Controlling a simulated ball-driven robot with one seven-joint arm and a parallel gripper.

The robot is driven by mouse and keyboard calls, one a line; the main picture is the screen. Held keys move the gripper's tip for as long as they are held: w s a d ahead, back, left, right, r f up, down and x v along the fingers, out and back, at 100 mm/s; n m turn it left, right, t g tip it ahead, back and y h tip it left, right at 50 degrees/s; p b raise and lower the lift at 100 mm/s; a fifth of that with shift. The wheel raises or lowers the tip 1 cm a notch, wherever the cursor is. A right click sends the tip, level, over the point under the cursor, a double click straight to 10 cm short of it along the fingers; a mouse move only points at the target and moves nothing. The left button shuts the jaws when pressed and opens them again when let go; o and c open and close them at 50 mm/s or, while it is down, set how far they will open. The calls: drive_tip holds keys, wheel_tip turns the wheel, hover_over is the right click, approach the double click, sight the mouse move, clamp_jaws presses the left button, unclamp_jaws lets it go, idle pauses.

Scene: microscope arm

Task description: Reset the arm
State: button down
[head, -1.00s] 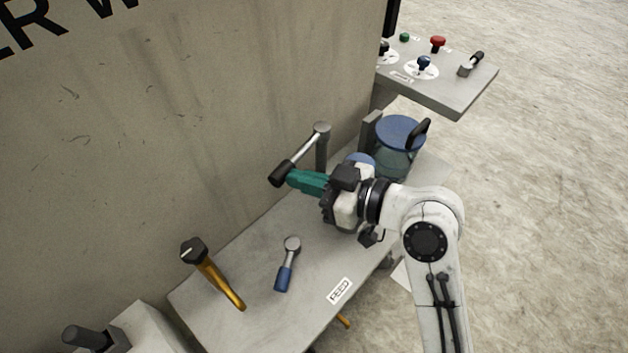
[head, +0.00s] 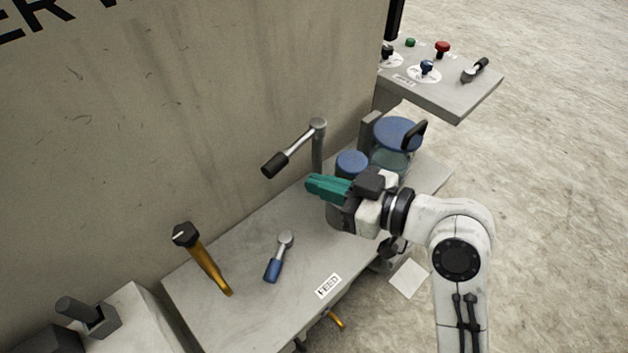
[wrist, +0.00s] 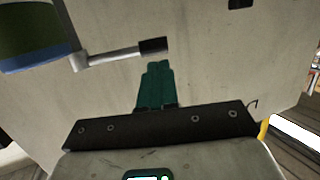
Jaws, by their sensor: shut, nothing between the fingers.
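A pivoting lever arm stands on the bench by the wall: a grey bar (head: 300,142) on a grey post, ending in a black grip (head: 275,164). My gripper (head: 314,186) has green fingers, shut and empty, to the right of and below the black grip in the head view. In the wrist view the green fingertips (wrist: 156,66) point at the wall, just below the black grip (wrist: 153,45) in the picture. The grey bar (wrist: 110,53) runs left from the grip. The fingers look apart from the grip.
A glass jar with a blue lid (head: 398,131) stands close behind my wrist, with a smaller blue-topped thing (head: 351,163) beside it. A blue-handled tool (head: 273,269) and an orange-handled lever (head: 205,265) are at the front left. A control panel (head: 455,104) is at the back right.

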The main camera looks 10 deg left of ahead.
drive_tip(key=b+v, duration=0.1)
drive_tip(key=v, duration=0.6)
drive_tip(key=shift+s+d, duration=0.2)
drive_tip(key=shift+s, duration=0.25)
